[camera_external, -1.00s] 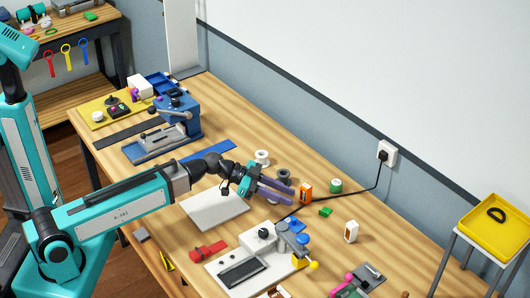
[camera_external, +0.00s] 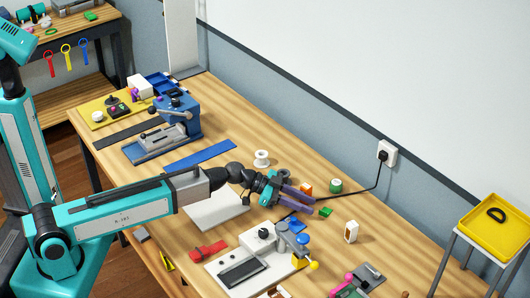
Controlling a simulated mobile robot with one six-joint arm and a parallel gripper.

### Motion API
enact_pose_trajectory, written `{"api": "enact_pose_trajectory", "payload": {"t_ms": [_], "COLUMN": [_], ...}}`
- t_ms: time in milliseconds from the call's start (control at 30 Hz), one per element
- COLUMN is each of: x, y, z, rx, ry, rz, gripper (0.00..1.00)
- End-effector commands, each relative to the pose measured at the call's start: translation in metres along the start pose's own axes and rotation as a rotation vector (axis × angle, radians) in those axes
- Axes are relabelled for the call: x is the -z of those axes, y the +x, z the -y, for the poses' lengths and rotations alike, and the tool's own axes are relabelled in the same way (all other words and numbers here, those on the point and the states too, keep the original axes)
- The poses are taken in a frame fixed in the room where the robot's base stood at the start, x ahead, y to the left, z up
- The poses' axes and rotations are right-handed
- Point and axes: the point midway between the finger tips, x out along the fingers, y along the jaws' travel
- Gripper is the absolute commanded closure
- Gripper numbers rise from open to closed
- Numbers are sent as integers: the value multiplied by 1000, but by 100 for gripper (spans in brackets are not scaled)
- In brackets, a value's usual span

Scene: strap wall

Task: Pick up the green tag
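The green tag (camera_external: 325,212) is a small flat green piece lying on the wooden table. My gripper (camera_external: 314,205) is just to the left of it, with its purple fingers pointing towards it. The two fingers are apart, with a gap between them, and I see nothing held. The tag shows just beyond the fingertips. I cannot tell how high the fingers are above the table.
An orange box (camera_external: 306,187) is partly hidden behind my fingers. A green-sided spool (camera_external: 335,186) and a white spool (camera_external: 261,158) stand behind. A white-and-orange box (camera_external: 351,231) is to the right. A white device (camera_external: 240,262) with a blue knob stands in front.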

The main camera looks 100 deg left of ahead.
Motion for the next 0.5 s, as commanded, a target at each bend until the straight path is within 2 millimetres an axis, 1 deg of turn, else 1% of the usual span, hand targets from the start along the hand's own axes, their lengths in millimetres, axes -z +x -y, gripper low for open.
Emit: {"api": "enact_pose_trajectory", "payload": {"t_ms": [133, 233, 500], "x": [0, 2, 2], "y": [2, 7, 35], "z": [0, -1, -2], "rx": [-1, -2, -1], "ry": [0, -1, 0], "rz": [0, 1, 1], "gripper": [72, 72, 72]}}
